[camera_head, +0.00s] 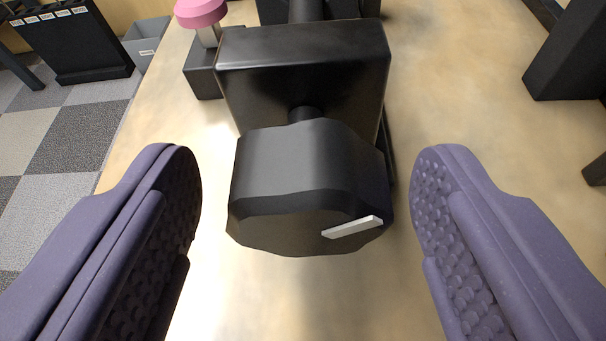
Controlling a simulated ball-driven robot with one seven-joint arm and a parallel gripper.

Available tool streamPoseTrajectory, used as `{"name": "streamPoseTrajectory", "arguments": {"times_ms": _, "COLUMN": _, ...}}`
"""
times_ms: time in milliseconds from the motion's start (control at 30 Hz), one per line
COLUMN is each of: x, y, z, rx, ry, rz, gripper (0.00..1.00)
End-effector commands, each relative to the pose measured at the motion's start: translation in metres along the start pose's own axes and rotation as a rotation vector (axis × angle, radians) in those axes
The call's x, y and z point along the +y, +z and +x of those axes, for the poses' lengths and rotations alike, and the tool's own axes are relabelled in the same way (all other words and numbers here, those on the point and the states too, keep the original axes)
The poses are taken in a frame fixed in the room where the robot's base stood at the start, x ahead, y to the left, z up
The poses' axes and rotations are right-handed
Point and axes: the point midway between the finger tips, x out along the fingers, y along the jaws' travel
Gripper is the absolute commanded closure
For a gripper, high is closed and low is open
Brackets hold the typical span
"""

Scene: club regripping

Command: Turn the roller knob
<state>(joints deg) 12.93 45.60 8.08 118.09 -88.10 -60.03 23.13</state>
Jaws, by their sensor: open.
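The roller knob (305,185) is a large black faceted knob with a pale bar mark (352,227) on its near face, toward the lower right. It sits on a short shaft in front of a black block-shaped housing (305,80). My gripper (305,200) is open, with one purple padded finger to the left of the knob and one to the right. Both fingers are apart from the knob, with a visible gap on each side. The fingertips appear level with the knob in the picture; the exact depth is hard to tell.
The housing stands on a pale wooden bench top (460,130). A pink knob (201,12) on a dark block is at the back left. A dark block (568,55) stands at the right. A black rack (75,45) and grey bin (148,42) stand on the checkered floor at left.

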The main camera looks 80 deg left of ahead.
Motion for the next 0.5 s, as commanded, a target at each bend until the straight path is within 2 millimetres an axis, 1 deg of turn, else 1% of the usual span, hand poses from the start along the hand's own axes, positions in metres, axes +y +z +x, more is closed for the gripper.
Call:
{"name": "streamPoseTrajectory", "arguments": {"times_ms": 67, "x": 0.0001, "y": -0.0003, "z": -0.0002, "rx": 0.000, "ry": 0.000, "rz": 0.000, "gripper": 0.30}}
{"name": "streamPoseTrajectory", "arguments": {"times_ms": 167, "x": 0.0001, "y": -0.0003, "z": -0.0003, "rx": 0.000, "ry": 0.000, "rz": 0.000, "gripper": 0.51}}
{"name": "streamPoseTrajectory", "arguments": {"times_ms": 200, "x": 0.0002, "y": -0.0003, "z": -0.0003, "rx": 0.000, "ry": 0.000, "rz": 0.000, "gripper": 0.60}}
{"name": "streamPoseTrajectory", "arguments": {"times_ms": 267, "x": 0.0002, "y": -0.0003, "z": -0.0003, "rx": 0.000, "ry": 0.000, "rz": 0.000, "gripper": 0.74}}
{"name": "streamPoseTrajectory", "arguments": {"times_ms": 300, "x": 0.0002, "y": -0.0002, "z": -0.0004, "rx": 0.000, "ry": 0.000, "rz": -0.001, "gripper": 0.83}}
{"name": "streamPoseTrajectory", "arguments": {"times_ms": 333, "x": 0.0002, "y": -0.0003, "z": -0.0003, "rx": 0.000, "ry": 0.000, "rz": -0.001, "gripper": 0.86}}
{"name": "streamPoseTrajectory", "arguments": {"times_ms": 500, "x": 0.0001, "y": 0.0000, "z": -0.0003, "rx": 0.000, "ry": 0.004, "rz": -0.009, "gripper": 0.86}}
